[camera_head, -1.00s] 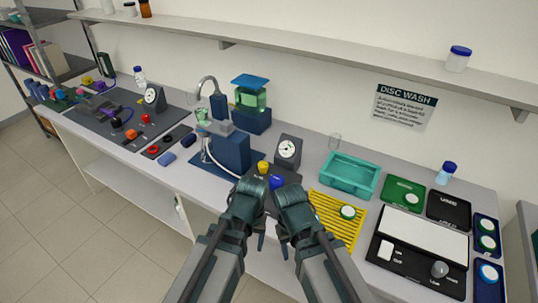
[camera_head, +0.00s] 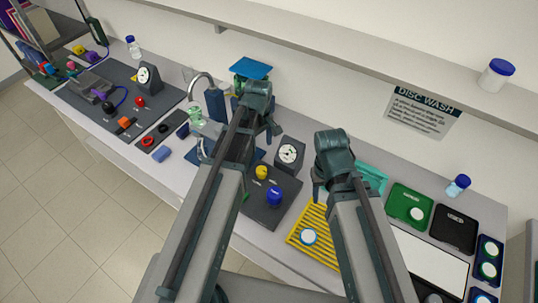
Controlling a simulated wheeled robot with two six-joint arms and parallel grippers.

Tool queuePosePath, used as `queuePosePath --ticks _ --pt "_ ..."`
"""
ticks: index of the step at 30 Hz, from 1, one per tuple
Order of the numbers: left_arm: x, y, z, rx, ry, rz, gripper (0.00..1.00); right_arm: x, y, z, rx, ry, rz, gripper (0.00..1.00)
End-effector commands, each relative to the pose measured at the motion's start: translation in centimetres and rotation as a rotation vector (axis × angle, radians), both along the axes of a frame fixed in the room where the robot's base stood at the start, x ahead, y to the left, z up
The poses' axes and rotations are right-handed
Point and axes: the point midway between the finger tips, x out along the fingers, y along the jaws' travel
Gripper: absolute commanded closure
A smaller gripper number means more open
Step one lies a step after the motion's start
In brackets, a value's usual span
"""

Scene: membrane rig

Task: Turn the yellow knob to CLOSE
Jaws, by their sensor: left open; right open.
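The yellow knob (camera_head: 261,172) stands on a dark panel (camera_head: 272,212), with a blue knob (camera_head: 274,196) to its lower right. A dial gauge (camera_head: 290,153) stands just behind the panel. Any marking for CLOSE is too small to read. My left gripper (camera_head: 270,130) is open and empty, raised above and behind the yellow knob, apart from it. My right gripper (camera_head: 318,190) is open and empty, to the right of the blue knob near the yellow rack. My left arm hides part of the panel's left side.
A yellow slatted rack (camera_head: 318,248) with a round disc lies right of the panel. A teal tray (camera_head: 372,178) is partly behind my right arm. A tap (camera_head: 205,85) and blue-topped apparatus (camera_head: 251,68) stand behind my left arm. A shelf overhangs the back.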

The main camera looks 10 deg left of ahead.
Motion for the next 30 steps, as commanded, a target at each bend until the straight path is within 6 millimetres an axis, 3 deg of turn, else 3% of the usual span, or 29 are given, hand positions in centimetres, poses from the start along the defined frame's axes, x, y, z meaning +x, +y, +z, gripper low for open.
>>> queuePosePath --ticks 8,14,30 --pt "0.0 0.1 -0.3 -0.001 -0.001 0.007 0.17 0.0 0.0 -0.3 0.0 0.0 0.0 0.5" --pt "0.1 0.0 -1.7 -0.001 -0.001 0.006 0.17 0.0 0.0 -1.7 0.0 -0.001 -0.001 0.5" --pt "0.0 0.1 -8.8 -0.001 -0.001 0.005 0.17 0.0 0.0 -8.8 -0.002 -0.001 0.01 0.5"
